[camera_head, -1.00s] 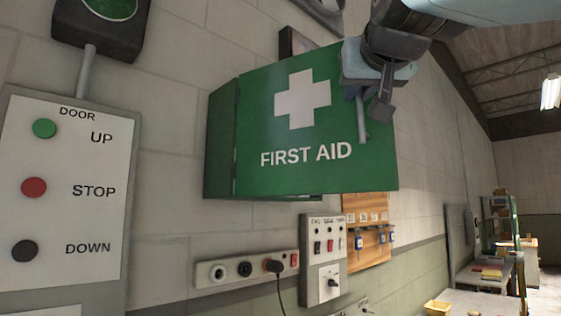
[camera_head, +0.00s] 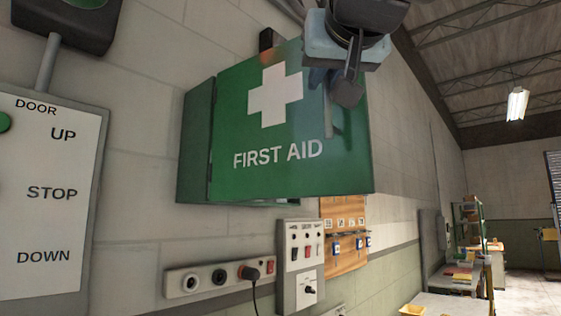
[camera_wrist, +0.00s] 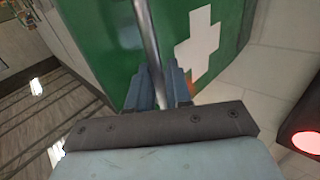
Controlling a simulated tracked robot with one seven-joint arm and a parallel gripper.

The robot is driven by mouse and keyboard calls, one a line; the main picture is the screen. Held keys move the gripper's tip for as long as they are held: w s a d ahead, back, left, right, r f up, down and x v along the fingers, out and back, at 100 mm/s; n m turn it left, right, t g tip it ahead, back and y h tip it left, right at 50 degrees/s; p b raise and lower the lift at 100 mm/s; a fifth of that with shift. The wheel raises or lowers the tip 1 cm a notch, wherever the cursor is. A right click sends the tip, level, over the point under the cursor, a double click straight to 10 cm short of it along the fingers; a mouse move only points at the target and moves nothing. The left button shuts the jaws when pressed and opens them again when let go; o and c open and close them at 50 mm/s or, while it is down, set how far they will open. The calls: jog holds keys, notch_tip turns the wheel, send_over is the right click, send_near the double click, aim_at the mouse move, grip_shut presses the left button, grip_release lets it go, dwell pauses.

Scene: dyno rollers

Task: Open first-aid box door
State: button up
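The green first-aid box (camera_head: 195,150) hangs on the wall in the head view. Its door (camera_head: 290,175) bears a white cross and "FIRST AID". The door appears ajar, its right side standing out from the wall, with part of the box showing below. A vertical bar handle (camera_head: 331,112) is on the door's right part. My gripper (camera_head: 335,85) is at this handle, overlapping the door's upper right. In the wrist view the metal handle (camera_wrist: 148,35) runs between the fingers of my gripper (camera_wrist: 160,85), which look closed around it. The box's inside is hidden.
A door control panel (camera_head: 50,225) is at the left. Below the box are a socket strip (camera_head: 205,280), a switch box (camera_head: 300,260) and a wooden key board (camera_head: 345,235). Shelves and benches (camera_head: 450,275) stand far right. A red round light (camera_wrist: 307,142) shows in the wrist view.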

jog(key=shift+o, duration=0.7)
jog(key=shift+s+a, duration=0.15)
jog(key=shift+a, duration=0.05)
jog(key=s+d, duration=0.1)
jog(key=s, duration=1.2)
jog(key=shift+s, duration=0.25)
jog(key=shift+f, duration=0.1)
